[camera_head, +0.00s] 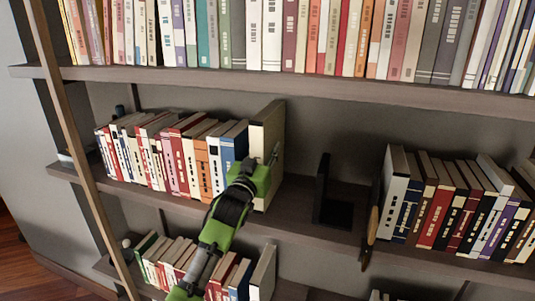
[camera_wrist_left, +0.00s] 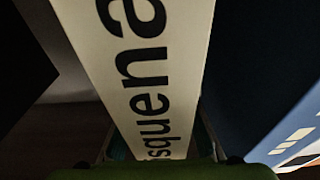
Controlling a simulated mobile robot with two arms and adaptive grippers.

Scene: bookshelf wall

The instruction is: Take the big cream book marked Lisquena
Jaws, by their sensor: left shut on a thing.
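The big cream book (camera_head: 270,128) stands upright at the right end of the left row on the middle shelf. It is taller than the books beside it. In the left wrist view its cream spine (camera_wrist_left: 185,70) carries large dark letters reading "squena"; the rest of the word is out of frame. My left gripper (camera_head: 266,166), green and black, reaches up from below and is shut on the lower part of this book. The book appears to be still on the shelf; its bottom edge is partly hidden by the gripper. My right gripper is not in view.
A blue book (camera_head: 234,145) stands just left of the cream one, and it also shows in the left wrist view (camera_wrist_left: 255,75). A black bookend (camera_head: 322,185) stands to the right, with free shelf between. A brown wooden object (camera_head: 371,225) leans by the right-hand row. The upper shelf (camera_head: 300,83) runs above.

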